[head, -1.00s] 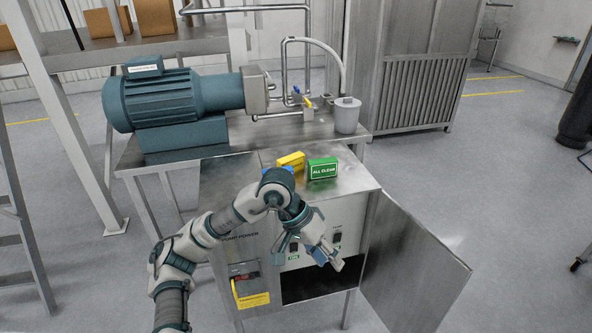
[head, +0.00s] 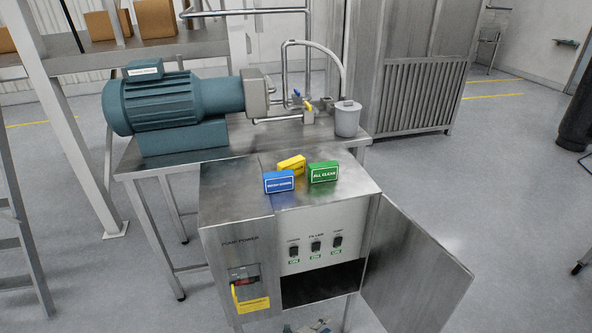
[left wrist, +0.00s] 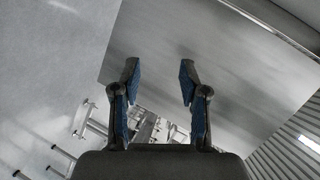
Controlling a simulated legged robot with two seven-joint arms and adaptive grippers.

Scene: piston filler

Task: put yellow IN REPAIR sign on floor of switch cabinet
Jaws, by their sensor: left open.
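The yellow sign (head: 291,165) stands on top of the switch cabinet (head: 225,208), behind a blue sign (head: 278,182) and beside the green ALL CLEAR sign (head: 323,172). Its lettering is too small and partly covered to read. The cabinet's right door (head: 415,270) is swung open. The cabinet floor inside the low opening (head: 318,287) is in dark shadow, and I see nothing on it. My left gripper (left wrist: 158,72) is open and empty in the left wrist view. My right gripper is not in view.
The open door juts out to the front right. A motor (head: 170,100) and a grey cup (head: 347,117) stand on the bench behind the cabinet.

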